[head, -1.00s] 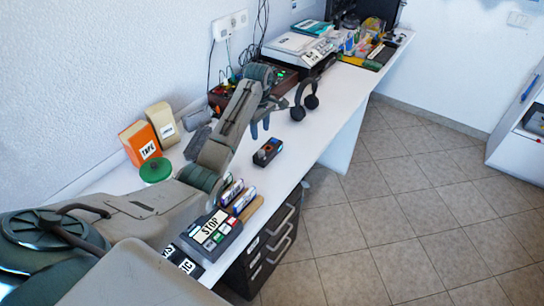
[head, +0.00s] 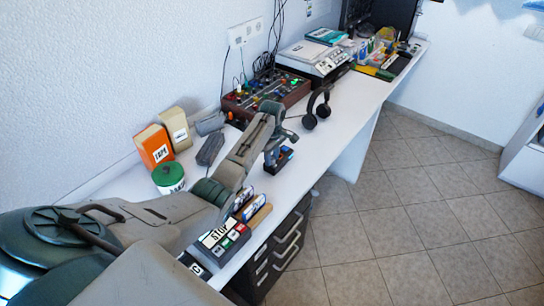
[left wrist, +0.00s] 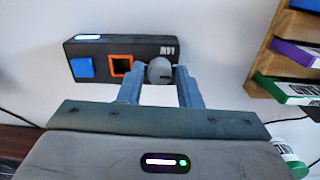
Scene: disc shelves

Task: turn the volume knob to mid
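The volume knob (left wrist: 160,70) is a grey round knob on a small black box (left wrist: 200,66) marked "MV1". The box also carries a blue square button (left wrist: 83,67) and an orange-framed square (left wrist: 121,66). In the head view the box (head: 284,157) stands near the desk's front edge, partly hidden by my left gripper (head: 271,158). In the left wrist view my left gripper (left wrist: 160,76) is open, with one finger on each side of the knob. Small gaps seem to show between the fingers and the knob. My right gripper is in neither view.
Black headphones (head: 318,106) stand behind the box. A red-sided mixer with cables (head: 268,94) is against the wall. In the left wrist view a wooden rack (left wrist: 285,62) is at the right.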

